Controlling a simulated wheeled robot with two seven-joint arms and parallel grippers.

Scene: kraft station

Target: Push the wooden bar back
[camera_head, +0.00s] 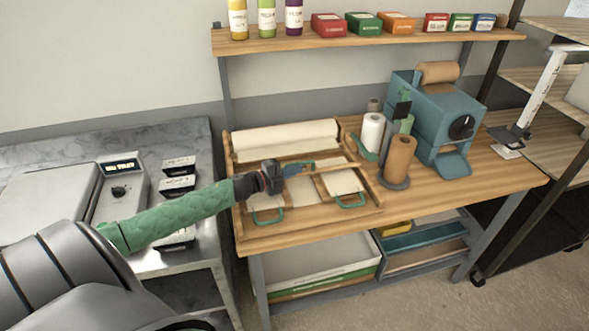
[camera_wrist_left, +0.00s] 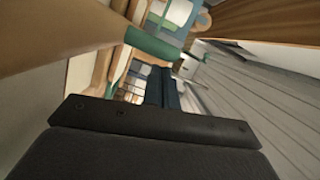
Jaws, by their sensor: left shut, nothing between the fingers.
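The wooden bar (camera_head: 338,168) lies across the wooden tray frame (camera_head: 376,188) on the bench, over pale sheets. My left gripper (camera_head: 300,168) is at the bar's left part, over the tray, and hides some of it. Its fingers are shut with nothing between them. In the left wrist view the shut fingers (camera_wrist_left: 163,88) point away from the camera, and a large wooden piece (camera_wrist_left: 75,35) fills the upper left, close to the lens. I cannot tell whether the fingers touch the bar. My right gripper is not in view.
A pale roll (camera_head: 285,136) lies at the tray's back. Green handles (camera_head: 349,201) are on its front. Upright rolls (camera_head: 398,160) and a blue machine (camera_head: 440,118) stand to the right. A shelf (camera_head: 350,40) with bottles and boxes hangs above. A scale (camera_head: 45,198) is at left.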

